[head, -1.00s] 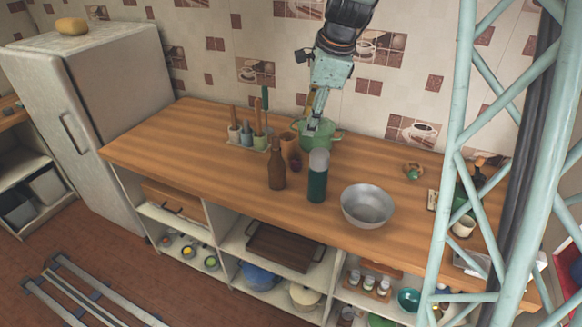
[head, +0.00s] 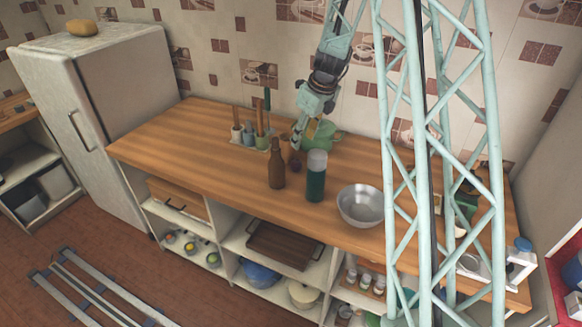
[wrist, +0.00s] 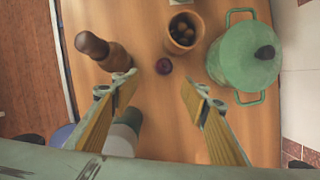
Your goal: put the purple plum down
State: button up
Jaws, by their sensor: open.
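Close by stand a brown bottle (head: 276,168), a green-and-grey bottle (head: 316,178), a green lidded pot (wrist: 243,55) and a terracotta pot (wrist: 183,32) with dark round things in it. A metal bowl (head: 360,205) stands to the right. The counter's left part (head: 180,135) is clear.

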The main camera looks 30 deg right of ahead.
aim_at(297, 161)
jog(key=f, duration=0.1)
jog(key=w+f+m, duration=0.1)
jog(key=f, duration=0.1)
jog(key=shift+w+d, duration=0.15)
jog(key=shift+d, duration=0.2)
jog(key=shift+b+x, duration=0.3)
jog(key=shift+x, duration=3.95)
jog(key=shift+w, duration=0.1)
jog(key=shift+x, duration=2.6)
jog(key=shift+c, duration=0.5)
jog(key=c, duration=0.9)
jog(key=shift+r, duration=0.15)
